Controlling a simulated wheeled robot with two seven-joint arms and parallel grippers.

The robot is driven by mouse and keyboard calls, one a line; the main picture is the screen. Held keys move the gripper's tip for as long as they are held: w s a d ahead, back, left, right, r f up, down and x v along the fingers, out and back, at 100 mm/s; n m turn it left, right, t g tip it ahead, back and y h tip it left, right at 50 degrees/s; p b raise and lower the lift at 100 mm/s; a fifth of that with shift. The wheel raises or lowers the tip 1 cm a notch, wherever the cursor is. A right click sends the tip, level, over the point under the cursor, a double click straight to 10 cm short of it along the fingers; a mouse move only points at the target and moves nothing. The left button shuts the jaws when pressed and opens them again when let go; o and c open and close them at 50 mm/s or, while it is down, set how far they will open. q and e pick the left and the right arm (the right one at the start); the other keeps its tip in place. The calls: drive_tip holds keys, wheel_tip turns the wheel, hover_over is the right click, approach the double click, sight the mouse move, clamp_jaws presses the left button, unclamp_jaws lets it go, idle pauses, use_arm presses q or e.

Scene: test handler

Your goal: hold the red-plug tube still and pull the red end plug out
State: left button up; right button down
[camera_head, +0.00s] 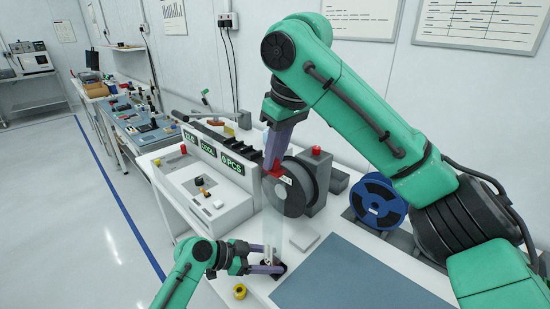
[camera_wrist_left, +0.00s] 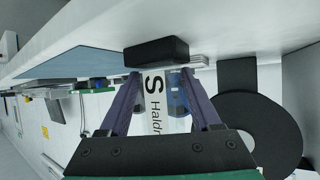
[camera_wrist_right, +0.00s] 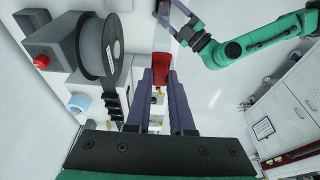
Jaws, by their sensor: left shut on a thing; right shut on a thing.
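My left gripper (camera_head: 268,268) is shut on the tube low down, just above the base. The red end plug (camera_head: 277,172) is at the tube's top; it also shows in the right wrist view (camera_wrist_right: 160,74). My right gripper (camera_head: 272,165) reaches down from above and is shut on the red plug. Whether the plug is still seated in the tube cannot be told.
A blue reel (camera_head: 379,201) is further right. A blue-grey mat (camera_head: 360,280) lies clear in front. A yellow roll (camera_head: 240,291) sits near my left arm.

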use_arm(q)
drive_tip(key=o, duration=1.1)
drive_tip(key=shift+c, duration=0.2)
